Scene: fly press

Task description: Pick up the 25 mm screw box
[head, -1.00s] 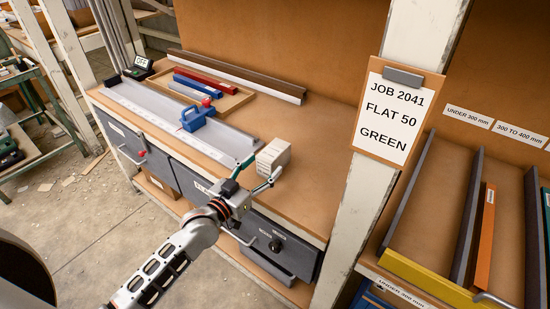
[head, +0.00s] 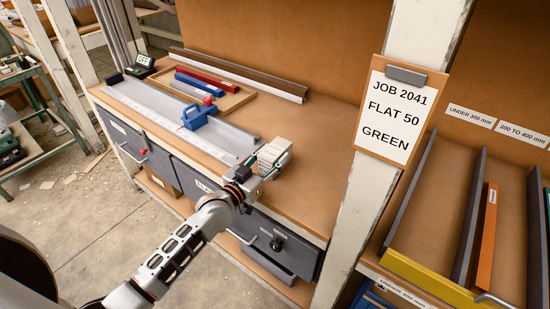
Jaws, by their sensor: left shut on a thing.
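A small pale box (head: 277,150) is at the right end of the long grey measuring rail on the bench. It looks like the screw box, but its label is too small to read. My left gripper (head: 265,169) reaches it from the front left and is shut on it. The fingers hide part of the box's lower side. I cannot tell whether the box still touches the bench top. My right gripper is not in view.
The grey rail (head: 150,104) with a blue stop block (head: 195,117) lies left of the box. Bare bench (head: 325,140) is clear to the right. A white post with a job card (head: 395,115) stands further right.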

